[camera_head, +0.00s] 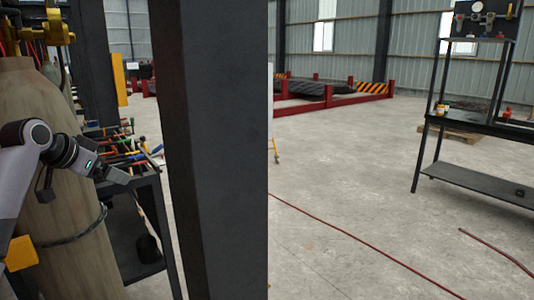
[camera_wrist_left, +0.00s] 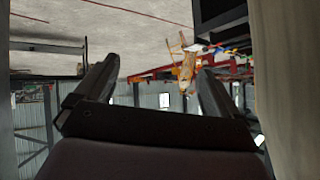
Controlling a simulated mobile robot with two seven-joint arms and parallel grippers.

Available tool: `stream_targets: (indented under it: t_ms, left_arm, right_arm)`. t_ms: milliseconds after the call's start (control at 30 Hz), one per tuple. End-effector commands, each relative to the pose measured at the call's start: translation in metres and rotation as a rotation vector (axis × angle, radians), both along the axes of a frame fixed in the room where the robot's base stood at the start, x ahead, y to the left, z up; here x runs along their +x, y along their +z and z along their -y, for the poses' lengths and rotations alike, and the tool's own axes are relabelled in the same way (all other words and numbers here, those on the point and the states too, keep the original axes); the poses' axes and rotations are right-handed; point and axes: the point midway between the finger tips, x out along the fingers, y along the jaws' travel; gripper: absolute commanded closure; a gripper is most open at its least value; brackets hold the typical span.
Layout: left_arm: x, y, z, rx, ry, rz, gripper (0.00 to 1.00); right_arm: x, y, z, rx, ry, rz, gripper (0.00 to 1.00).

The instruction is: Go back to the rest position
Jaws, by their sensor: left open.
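My left arm comes in from the left in the head view, in front of a tan gas cylinder. My left gripper (camera_head: 117,175) is at the end of it, close to the tool cart and left of the dark column. In the left wrist view the two dark fingers of my left gripper (camera_wrist_left: 158,66) stand well apart, with nothing held between them. My right gripper and right arm are not in view.
The tan cylinder (camera_head: 62,220) stands beside my left arm. The tool cart (camera_head: 140,225) carries several coloured-handled tools. A dark column (camera_head: 218,150) blocks the middle. A black workbench (camera_head: 470,180) stands at right; red cables (camera_head: 365,242) cross otherwise open floor.

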Motion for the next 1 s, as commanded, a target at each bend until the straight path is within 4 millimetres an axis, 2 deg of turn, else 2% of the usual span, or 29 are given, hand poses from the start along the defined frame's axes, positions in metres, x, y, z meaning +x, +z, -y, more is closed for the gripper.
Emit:
stream_targets:
  t_ms: [33, 200, 367, 500, 733, 900, 1000]
  left_arm:
    - [-0.005, -0.03, 0.012, 0.015, -0.007, -0.037, 0.04]
    - [-0.033, -0.111, 0.047, 0.057, -0.015, -0.131, 0.04]
    - [-0.073, -0.178, 0.078, 0.079, -0.019, -0.21, 0.04]
    - [-0.116, -0.228, 0.102, 0.086, -0.015, -0.274, 0.04]
    - [-0.2, -0.288, 0.135, 0.074, 0.01, -0.367, 0.04]
    - [-0.268, -0.314, 0.152, 0.052, 0.05, -0.429, 0.04]
    - [-0.308, -0.322, 0.159, 0.036, 0.083, -0.465, 0.04]
  right_arm:
    - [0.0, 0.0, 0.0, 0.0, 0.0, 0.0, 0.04]
    - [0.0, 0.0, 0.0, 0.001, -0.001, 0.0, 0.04]
    - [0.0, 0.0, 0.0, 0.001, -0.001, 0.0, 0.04]
    - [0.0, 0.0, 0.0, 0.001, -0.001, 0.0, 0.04]
    - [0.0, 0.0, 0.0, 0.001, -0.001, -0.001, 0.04]
    - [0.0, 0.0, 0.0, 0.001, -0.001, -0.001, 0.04]
    - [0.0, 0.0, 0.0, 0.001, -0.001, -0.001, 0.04]
